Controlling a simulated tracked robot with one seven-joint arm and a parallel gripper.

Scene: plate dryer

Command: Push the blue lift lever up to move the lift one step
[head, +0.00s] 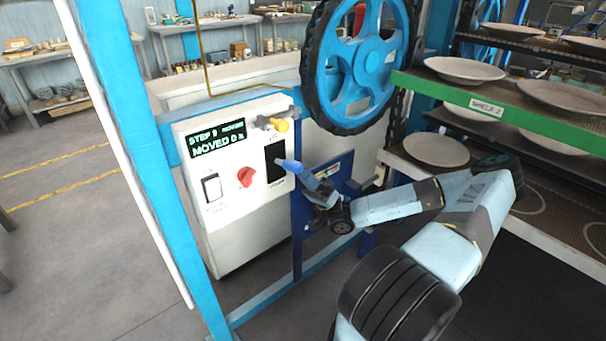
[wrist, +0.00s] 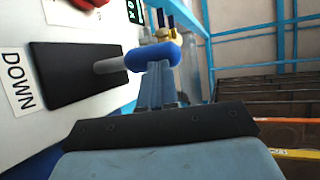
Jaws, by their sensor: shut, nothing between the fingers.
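The blue lift lever (head: 289,165) sticks out of a black plate (head: 272,160) on the white control box. In the wrist view the lever's rounded blue handle (wrist: 153,55) sits on a grey shaft, with the black plate and a "DOWN" label (wrist: 17,82) at left. My gripper (head: 312,181) is right beside the handle in the head view. In the wrist view my gripper (wrist: 160,80) is shut and empty, its fingers pointing at the handle, which hides their tips. I cannot tell whether they touch it.
The control box (head: 240,225) carries a display (head: 217,138) reading "STEP 9" and "MOVED 0", a red knob (head: 245,177), a white switch (head: 212,187) and a yellow knob (head: 281,125). A large blue wheel (head: 345,60) stands above. Plate shelves (head: 500,107) are at right.

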